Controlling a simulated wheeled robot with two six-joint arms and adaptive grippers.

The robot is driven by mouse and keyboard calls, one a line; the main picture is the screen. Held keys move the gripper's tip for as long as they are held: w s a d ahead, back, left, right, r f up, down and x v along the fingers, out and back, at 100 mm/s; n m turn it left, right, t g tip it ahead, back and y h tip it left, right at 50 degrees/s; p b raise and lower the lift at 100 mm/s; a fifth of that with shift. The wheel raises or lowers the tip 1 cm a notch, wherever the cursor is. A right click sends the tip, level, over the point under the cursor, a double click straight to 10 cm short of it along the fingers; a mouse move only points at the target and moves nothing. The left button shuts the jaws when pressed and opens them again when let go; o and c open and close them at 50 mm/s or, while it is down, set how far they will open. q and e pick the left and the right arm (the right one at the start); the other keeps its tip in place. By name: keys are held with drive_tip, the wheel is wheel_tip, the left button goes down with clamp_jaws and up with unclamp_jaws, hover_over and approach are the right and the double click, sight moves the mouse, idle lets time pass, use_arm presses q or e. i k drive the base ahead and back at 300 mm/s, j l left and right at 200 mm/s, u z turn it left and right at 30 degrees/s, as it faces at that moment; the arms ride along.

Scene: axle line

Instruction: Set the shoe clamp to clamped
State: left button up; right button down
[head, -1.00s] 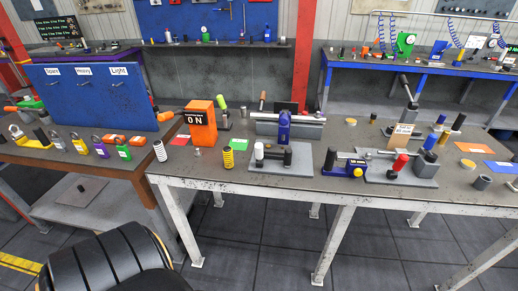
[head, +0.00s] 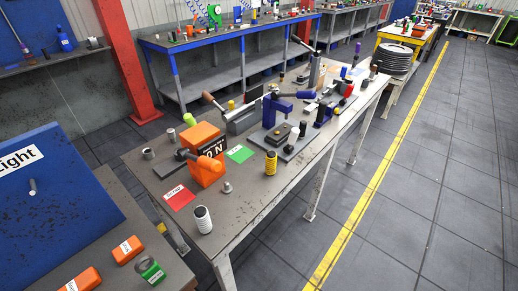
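No label in view names the shoe clamp, so I cannot tell for sure which fixture it is. Several fixtures stand on the long grey bench (head: 239,209). A blue clamp-like fixture (head: 272,107) stands on a grey plate, with a dark block (head: 280,133) in front of it. Behind it is another blue device (head: 323,114), near a red-tipped handle (head: 349,91). They are small and partly overlap, so their clamp states cannot be read. Neither of my grippers is in view.
A blue panel (head: 40,200) stands lower left. Floor right of the bench is clear.

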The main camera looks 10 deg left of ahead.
sight(292, 138)
drive_tip(key=k+j, duration=0.1)
drive_tip(key=i+l+u, duration=0.15)
drive_tip(key=u, duration=0.3)
drive_tip(key=i+l+u, duration=0.15)
drive_tip(key=l+u, duration=0.15)
drive_tip(key=u, duration=0.2)
drive_tip(key=i+l+u, duration=0.1)
drive_tip(key=l, duration=0.55)
drive_tip(key=i+l+u, duration=0.1)
drive_tip(key=l, duration=0.55)
drive_tip(key=i+l+u, duration=0.1)
drive_tip(key=l, duration=0.55)
drive_tip(key=i+l+u, duration=0.1)
drive_tip(key=l, duration=0.55)
